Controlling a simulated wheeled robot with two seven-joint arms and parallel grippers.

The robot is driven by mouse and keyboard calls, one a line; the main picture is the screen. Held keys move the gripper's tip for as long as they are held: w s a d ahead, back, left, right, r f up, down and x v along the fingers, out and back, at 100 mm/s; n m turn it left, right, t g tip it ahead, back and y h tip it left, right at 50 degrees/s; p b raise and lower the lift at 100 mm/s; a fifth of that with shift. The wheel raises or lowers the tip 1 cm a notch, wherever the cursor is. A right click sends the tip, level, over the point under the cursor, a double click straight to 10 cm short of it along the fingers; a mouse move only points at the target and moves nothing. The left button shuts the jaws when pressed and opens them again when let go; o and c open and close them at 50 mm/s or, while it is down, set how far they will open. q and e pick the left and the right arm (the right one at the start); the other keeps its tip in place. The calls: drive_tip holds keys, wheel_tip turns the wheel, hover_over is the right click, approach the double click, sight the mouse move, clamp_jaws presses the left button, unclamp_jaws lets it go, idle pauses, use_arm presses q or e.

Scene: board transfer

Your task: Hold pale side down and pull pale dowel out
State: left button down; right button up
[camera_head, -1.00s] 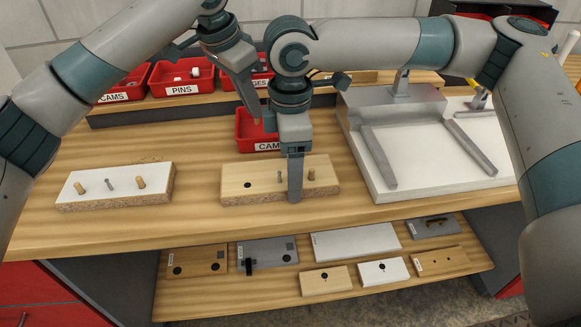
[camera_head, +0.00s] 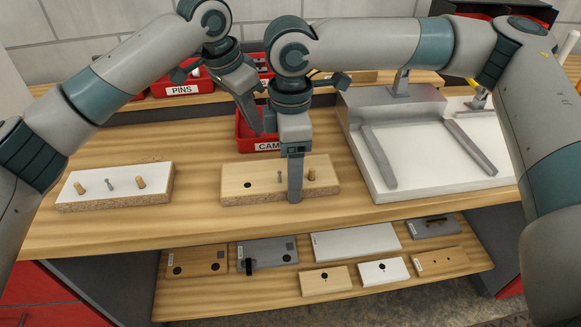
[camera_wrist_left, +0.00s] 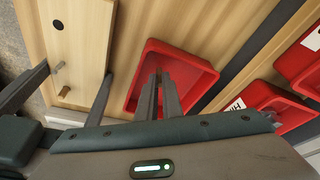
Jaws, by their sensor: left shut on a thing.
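The pale side (camera_head: 232,192), a light wood board, lies flat on the bench. It has an empty dark hole, a metal pin (camera_head: 279,177) and a dowel (camera_head: 311,175). My right gripper (camera_head: 295,190) straddles the board, one finger at its front edge; the left wrist view shows its fingers against both long edges. My left gripper (camera_head: 261,127) is shut, pointing down over the small red bin (camera_head: 243,122). The pale dowel (camera_wrist_left: 158,74) is between its fingertips in the left wrist view, mostly hidden by the fingers.
A white-faced board (camera_head: 76,201) with two dowels and a pin lies at the left. A white panel (camera_head: 385,185) with grey bars is at the right. More red bins (camera_head: 183,90) stand behind. Several boards lie on the lower shelf (camera_head: 215,302).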

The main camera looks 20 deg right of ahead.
use_arm(q)
drive_tip(key=shift+f, duration=0.25)
drive_tip(key=c, duration=1.8)
unclamp_jaws()
drive_tip(key=shift+c, duration=0.2)
drive_tip(key=shift+r, duration=0.15)
drive_tip(key=v, duration=1.1)
drive_tip(key=shift+a+r, duration=0.2)
drive_tip(key=shift+r, duration=0.15)
drive_tip(key=shift+s, duration=0.1)
use_arm(e)
drive_tip(key=o, duration=1.4)
